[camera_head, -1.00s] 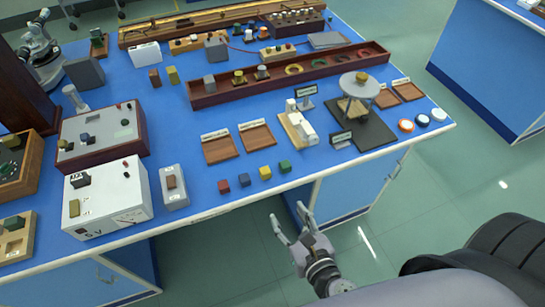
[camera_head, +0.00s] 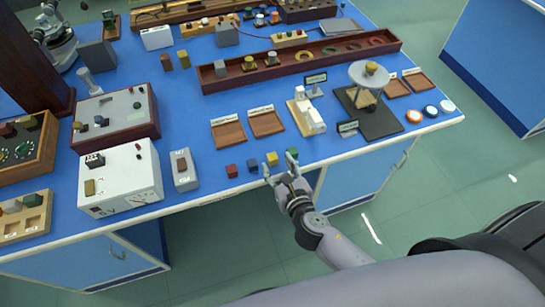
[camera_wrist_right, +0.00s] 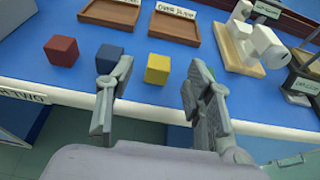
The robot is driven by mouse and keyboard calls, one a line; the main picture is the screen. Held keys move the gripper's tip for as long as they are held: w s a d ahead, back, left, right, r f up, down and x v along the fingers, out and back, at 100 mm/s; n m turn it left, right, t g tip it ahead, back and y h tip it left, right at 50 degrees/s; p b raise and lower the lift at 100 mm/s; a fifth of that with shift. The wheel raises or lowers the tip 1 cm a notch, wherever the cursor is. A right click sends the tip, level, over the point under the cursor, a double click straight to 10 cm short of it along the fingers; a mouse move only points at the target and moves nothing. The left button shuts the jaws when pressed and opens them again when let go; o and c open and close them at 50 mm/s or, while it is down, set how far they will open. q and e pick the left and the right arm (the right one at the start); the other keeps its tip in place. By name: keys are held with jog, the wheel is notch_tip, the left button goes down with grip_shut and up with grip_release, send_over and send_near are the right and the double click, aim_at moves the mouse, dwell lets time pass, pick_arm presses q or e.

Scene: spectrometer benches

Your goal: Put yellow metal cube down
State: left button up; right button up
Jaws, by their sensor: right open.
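The yellow metal cube (camera_head: 272,158) rests on the blue bench top near its front edge; it also shows in the right wrist view (camera_wrist_right: 158,68). My right gripper (camera_head: 280,164) is open and empty at the bench's front edge, its fingertips on the near side of the yellow cube. In the right wrist view the open fingers (camera_wrist_right: 152,85) point toward the yellow cube, which shows between them, apart from both. My left gripper is not in view.
A blue cube (camera_head: 252,165) and a red cube (camera_head: 231,171) stand left of the yellow one; a green cube (camera_head: 292,153) stands right. Wooden trays (camera_head: 228,132) lie behind. A white meter box (camera_head: 120,180) stands left. Bare blue surface lies between cubes and trays.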

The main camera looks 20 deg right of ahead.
aim_at(273, 157)
jog(key=x, duration=0.4)
jog(key=shift+w+f, duration=0.1)
jog(key=shift+f, duration=0.15)
jog(key=shift+c, duration=0.3)
grip_shut()
